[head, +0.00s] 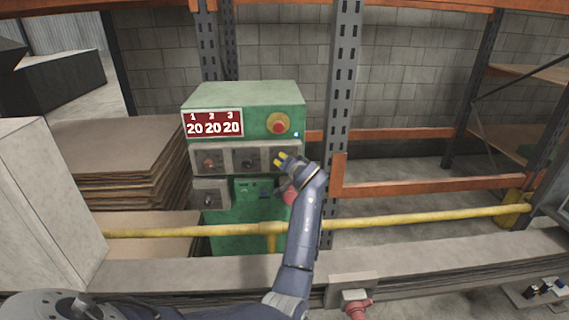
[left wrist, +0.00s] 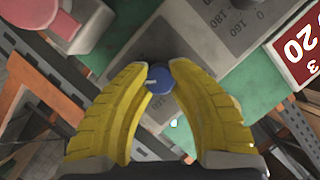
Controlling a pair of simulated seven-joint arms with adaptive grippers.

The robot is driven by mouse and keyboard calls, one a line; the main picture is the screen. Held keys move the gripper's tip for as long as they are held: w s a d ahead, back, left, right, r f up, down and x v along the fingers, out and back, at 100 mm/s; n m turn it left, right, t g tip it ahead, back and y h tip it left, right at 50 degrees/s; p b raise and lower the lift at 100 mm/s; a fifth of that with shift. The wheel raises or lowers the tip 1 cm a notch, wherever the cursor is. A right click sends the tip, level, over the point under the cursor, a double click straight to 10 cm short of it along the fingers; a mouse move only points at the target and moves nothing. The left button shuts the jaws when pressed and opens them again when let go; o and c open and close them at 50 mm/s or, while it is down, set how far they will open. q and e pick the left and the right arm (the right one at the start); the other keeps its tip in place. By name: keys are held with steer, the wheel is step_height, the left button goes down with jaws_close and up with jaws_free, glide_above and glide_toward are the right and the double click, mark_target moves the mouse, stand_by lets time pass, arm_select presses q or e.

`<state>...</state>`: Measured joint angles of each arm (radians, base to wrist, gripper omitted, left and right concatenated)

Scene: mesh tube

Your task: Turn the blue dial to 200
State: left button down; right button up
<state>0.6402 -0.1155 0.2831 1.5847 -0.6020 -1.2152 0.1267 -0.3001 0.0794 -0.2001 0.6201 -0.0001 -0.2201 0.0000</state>
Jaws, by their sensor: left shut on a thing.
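The blue dial (left wrist: 158,80) sits on a grey plate (left wrist: 212,30) with printed numbers; 0, 180 and 160 are legible. A pale mark on the dial points left in the left wrist view. My left gripper (left wrist: 158,68) has its yellow fingers closed around the dial; in the head view the gripper (head: 281,160) hides the dial at the right end of the dial row. The red display (head: 213,124) on the green machine (head: 245,95) reads 20 under 1, 2 and 3. Part of this display (left wrist: 305,45) shows at the wrist view's right edge. My right gripper is not in view.
A red button on a yellow base (head: 278,123) is above the gripper. Two other dials (head: 208,162) (head: 249,163) are to its left, with another dial (head: 209,199) below. A yellow rail (head: 410,219) crosses in front; a rack post (head: 343,80) stands right of the machine.

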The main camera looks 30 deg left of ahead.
arm_select(q)
steer(key=c, duration=1)
jaws_free()
steer(key=shift+c, duration=0.2)
steer(key=v, duration=0.7)
steer(key=shift+d, duration=0.25)
steer(key=shift+s+r, duration=0.1)
steer(key=shift+r, duration=0.05)
